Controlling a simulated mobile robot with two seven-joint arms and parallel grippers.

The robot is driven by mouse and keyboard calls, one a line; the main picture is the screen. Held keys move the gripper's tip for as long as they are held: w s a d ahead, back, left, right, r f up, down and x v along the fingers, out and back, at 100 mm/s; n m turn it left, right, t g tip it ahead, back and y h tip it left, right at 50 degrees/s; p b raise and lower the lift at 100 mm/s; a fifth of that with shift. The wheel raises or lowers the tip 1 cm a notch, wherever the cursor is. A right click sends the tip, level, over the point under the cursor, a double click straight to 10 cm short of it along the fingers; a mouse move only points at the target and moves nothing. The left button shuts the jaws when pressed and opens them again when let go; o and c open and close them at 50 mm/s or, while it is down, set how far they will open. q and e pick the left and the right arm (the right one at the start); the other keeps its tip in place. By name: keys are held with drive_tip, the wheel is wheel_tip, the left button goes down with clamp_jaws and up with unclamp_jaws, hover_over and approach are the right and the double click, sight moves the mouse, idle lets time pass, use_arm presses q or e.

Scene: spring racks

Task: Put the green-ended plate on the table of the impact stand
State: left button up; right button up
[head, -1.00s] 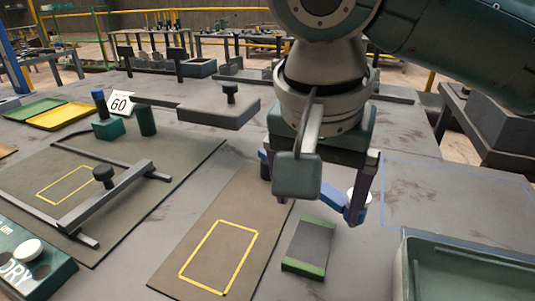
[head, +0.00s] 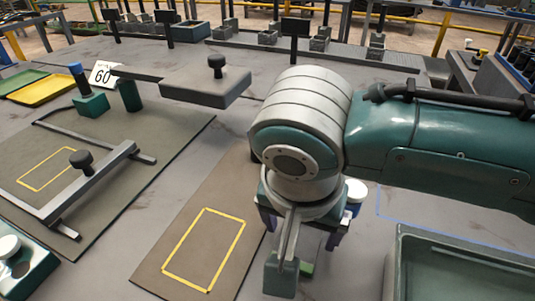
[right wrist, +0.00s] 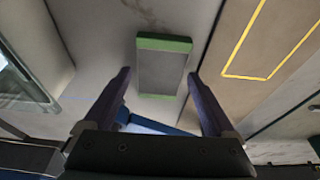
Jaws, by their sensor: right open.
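The green-ended plate is a flat grey rectangle with a green strip at each end. It lies on the grey worktop; the right wrist view shows it whole (right wrist: 163,66). In the right wrist view the fingertips (right wrist: 159,75) are spread to either side of the plate. I cannot tell which fixture is the impact stand; a brown board with a yellow rectangle (head: 165,245) lies left of the gripper. My left gripper is out of view.
A grey slab with a black knob (head: 205,88) and a "60" sign (head: 103,74) stand at the back left. A low frame with a knob (head: 90,185) crosses the left mat. A white-capped blue item (head: 355,190) is close behind the gripper. A green-grey tray (head: 465,265) is right.

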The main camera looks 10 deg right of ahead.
drive_tip(key=shift+f, duration=0.3)
drive_tip(key=shift+w+d, duration=0.1)
clamp_jaws()
idle(0.4)
drive_tip(key=shift+r, duration=0.1)
